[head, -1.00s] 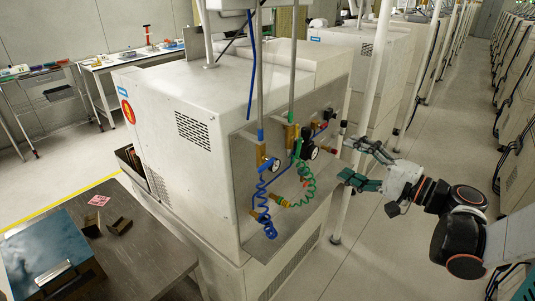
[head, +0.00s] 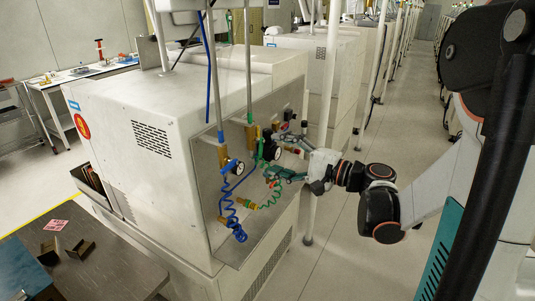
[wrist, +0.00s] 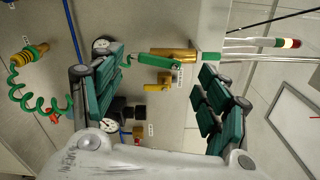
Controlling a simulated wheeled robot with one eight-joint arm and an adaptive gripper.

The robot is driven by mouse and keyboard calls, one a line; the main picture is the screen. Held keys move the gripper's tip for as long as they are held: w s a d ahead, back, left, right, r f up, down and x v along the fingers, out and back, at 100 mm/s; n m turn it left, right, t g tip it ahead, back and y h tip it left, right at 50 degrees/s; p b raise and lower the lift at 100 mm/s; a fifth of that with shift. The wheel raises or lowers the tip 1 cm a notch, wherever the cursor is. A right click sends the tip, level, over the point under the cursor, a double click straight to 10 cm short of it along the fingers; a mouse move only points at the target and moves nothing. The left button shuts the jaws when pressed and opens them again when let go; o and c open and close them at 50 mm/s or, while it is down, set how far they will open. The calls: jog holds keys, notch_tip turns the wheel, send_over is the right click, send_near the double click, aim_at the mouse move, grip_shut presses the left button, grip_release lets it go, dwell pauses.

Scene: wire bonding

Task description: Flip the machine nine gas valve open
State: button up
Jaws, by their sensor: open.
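A valve with a green lever (wrist: 158,60) and a brass body (wrist: 176,54) shows in the wrist view, between the fingertips of my gripper (wrist: 161,64). A second brass fitting (wrist: 158,84) sits just below it. In the head view my gripper (head: 279,156) is open beside the machine's side panel, at the green line (head: 261,140). The fingers stand on either side of the valve in the wrist view. I cannot tell whether they touch it. In the head view the gripper partly hides the fittings there.
A blue coiled hose (head: 233,212) and a round gauge (head: 233,167) are on the panel left of my gripper. A green coiled hose (wrist: 38,105) hangs nearby. A white post (head: 328,110) stands behind the gripper.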

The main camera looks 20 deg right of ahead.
aim_at(262, 149)
jog(key=shift+b+x, duration=0.3)
jog(key=shift+x, duration=1.65)
jog(key=shift+c, duration=0.3)
jog(key=c, duration=1)
